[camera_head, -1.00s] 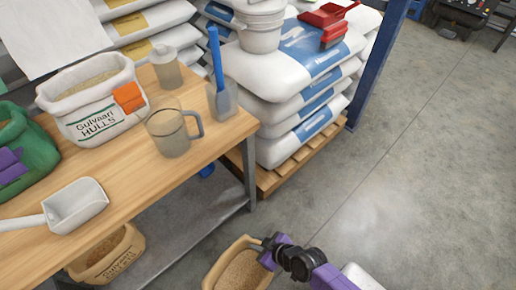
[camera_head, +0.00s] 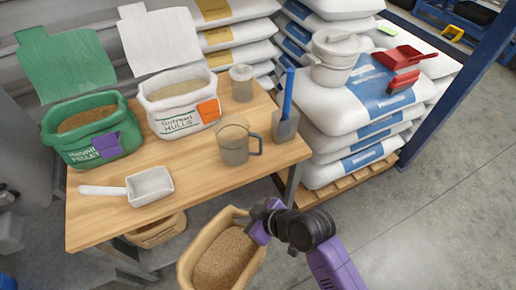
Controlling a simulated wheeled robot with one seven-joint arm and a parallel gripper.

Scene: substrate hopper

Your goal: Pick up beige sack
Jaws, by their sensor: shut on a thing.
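A beige sack (camera_head: 186,268), open at the top and filled with brown grain, is at the bottom middle, in front of the table's near edge. My gripper (camera_head: 256,228) is shut on the right side of its rim, and the sack is upright. Its lower part is cut off by the picture's edge, so what is under it cannot be seen. A second beige sack (camera_head: 158,232) sits on the shelf below the table, partly hidden by the tabletop.
The wooden table (camera_head: 200,195) holds a green sack (camera_head: 92,150), a white sack (camera_head: 180,98), a white scoop (camera_head: 150,185), a clear jug (camera_head: 234,148) and a blue-handled tool (camera_head: 287,95) in a holder. Stacked bags (camera_head: 340,145) stand right on a pallet. Floor at the right is clear.

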